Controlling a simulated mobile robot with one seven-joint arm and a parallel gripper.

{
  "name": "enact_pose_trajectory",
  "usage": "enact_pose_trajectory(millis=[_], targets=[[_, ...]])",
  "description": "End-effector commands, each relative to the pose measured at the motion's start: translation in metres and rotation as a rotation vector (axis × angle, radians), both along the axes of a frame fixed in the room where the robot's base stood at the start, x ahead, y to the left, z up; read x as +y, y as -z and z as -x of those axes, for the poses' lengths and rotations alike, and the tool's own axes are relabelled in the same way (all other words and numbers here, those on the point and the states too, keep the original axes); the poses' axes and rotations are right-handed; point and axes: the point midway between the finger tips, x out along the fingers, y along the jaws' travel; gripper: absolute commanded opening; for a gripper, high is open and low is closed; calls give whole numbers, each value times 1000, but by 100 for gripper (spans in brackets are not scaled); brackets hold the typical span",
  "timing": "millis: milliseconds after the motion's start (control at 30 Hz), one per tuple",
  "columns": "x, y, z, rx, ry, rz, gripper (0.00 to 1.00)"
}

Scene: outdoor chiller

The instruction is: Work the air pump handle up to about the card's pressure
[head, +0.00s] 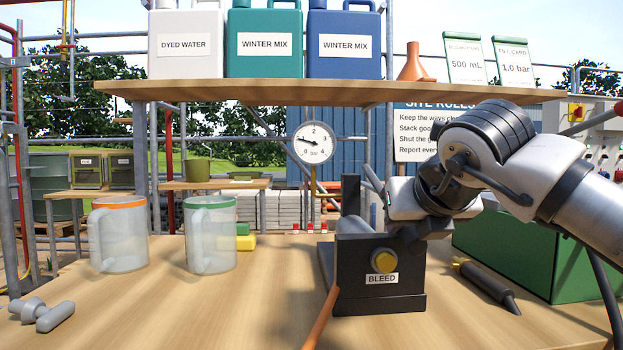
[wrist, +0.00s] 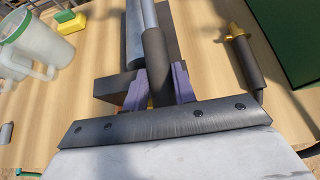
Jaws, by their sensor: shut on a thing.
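The air pump is a dark block (head: 350,262) with a yellow knob (head: 384,260) above a BLEED label, on the bench. My wrist hides most of the handle in the head view. The round gauge (head: 313,143) stands behind the pump; its needle points left, near the 1 bar area. The card (head: 514,62) on the shelf reads 1.0 bar.
An orange hose (head: 321,318) runs from the block toward the front edge. Two clear jugs (head: 118,235) (head: 211,235) stand left. A dark tool (head: 487,286) and green box (head: 520,255) lie right. The shelf (head: 300,92) overhangs the bench; a grey T-shaped piece (head: 42,312) lies front left.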

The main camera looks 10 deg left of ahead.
Motion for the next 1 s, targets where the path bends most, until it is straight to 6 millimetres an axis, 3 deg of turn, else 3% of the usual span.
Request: enact_pose_trajectory(millis=[33, 667, 800, 1000], targets=[[0, 9, 0, -4, 1, -1, 0], [0, 6, 1, 8, 0, 2, 0], [0, -30, 2, 69, 0, 24, 0], [-2, -68, 5, 181, 1, 60, 0]])
